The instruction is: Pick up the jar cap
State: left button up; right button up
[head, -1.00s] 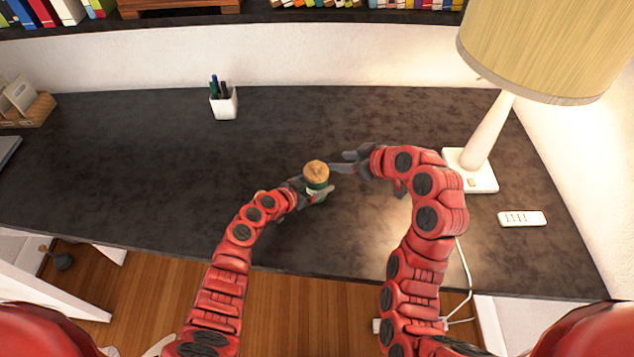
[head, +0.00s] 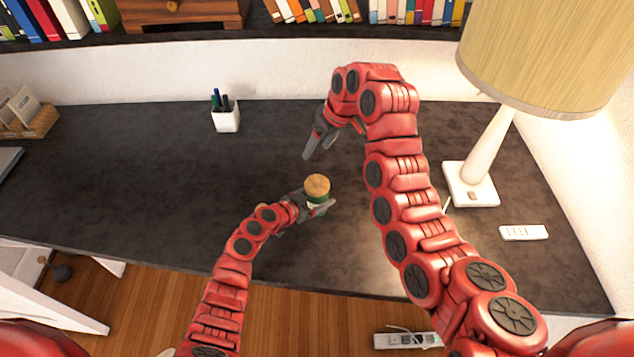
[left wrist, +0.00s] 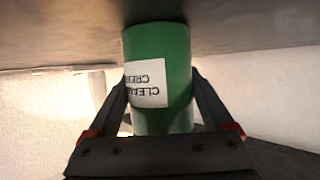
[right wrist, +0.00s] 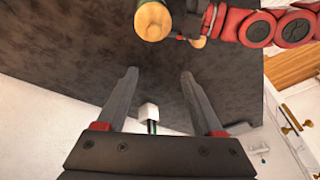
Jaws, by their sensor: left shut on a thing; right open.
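The jar cap (head: 317,184) is a round, light-brown wooden disc on top of a small green jar (head: 316,198), which stands upright near the desk's middle. My left gripper (head: 318,207) is shut on the jar's body from the left. In the left wrist view the green jar (left wrist: 157,50) sits between the fingers, its white label upside down; the cap is not visible there. My right gripper (head: 309,154) is open and empty, pointing down behind the jar and apart from it. In the right wrist view the cap (right wrist: 153,20) shows at the top, beyond the open fingers (right wrist: 158,72).
A white pen holder (head: 226,119) stands at the back left. A lamp (head: 472,185) and a white remote-like strip (head: 524,233) are at the right. A wooden organizer (head: 28,118) is at the far left. The desk's left half (head: 120,180) is mostly clear.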

jog(key=h, duration=0.2)
send_over(317, 177)
jog(key=shift+g+h, duration=0.3)
jog(key=shift+g, duration=0.1)
jog(key=f, duration=0.4)
jog(key=d+f, duration=0.1)
jog(key=f, duration=0.1)
jog(key=shift+s, duration=0.15)
jog(key=f, duration=0.5)
jog(key=shift+a, duration=0.4)
grip_shut()
